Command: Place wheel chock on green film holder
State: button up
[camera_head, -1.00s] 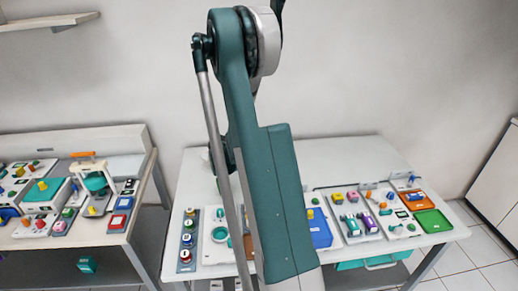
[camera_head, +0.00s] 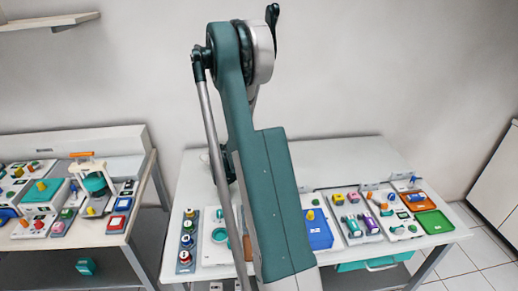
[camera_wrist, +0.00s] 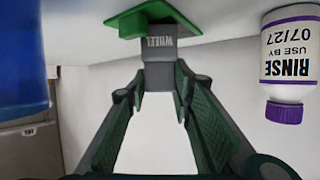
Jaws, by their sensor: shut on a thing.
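In the wrist view, which looks upside down, a grey wheel chock (camera_wrist: 158,68) lettered "WHEEL" sits at the tips of my gripper (camera_wrist: 161,88). The gripper is shut on it. Just beyond the chock is a flat green piece with a small raised knob, which looks like the green film holder (camera_wrist: 172,12). The chock overlaps it in the picture; I cannot tell whether they touch. In the head view my own arm fills the middle, and I cannot make out the gripper or the chock.
A white rinse bottle (camera_wrist: 291,55) with a purple cap stands to the right in the wrist view, a blue object (camera_wrist: 22,60) to the left. In the head view, a blue tray (camera_head: 319,230), an orange tray (camera_head: 416,201) and a green tray (camera_head: 433,222) lie on the table.

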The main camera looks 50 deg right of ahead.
jog(key=shift+f, duration=0.15)
jog(key=o, duration=1)
jog(key=shift+c, duration=0.2)
jog(key=shift+a+r, duration=0.1)
jog(key=shift+r, duration=0.15)
jog(key=p+v, duration=0.1)
jog(key=v, duration=1)
jog(key=shift+a+p, duration=0.4)
jog(key=shift+r, duration=0.15)
jog(key=shift+r, duration=0.1)
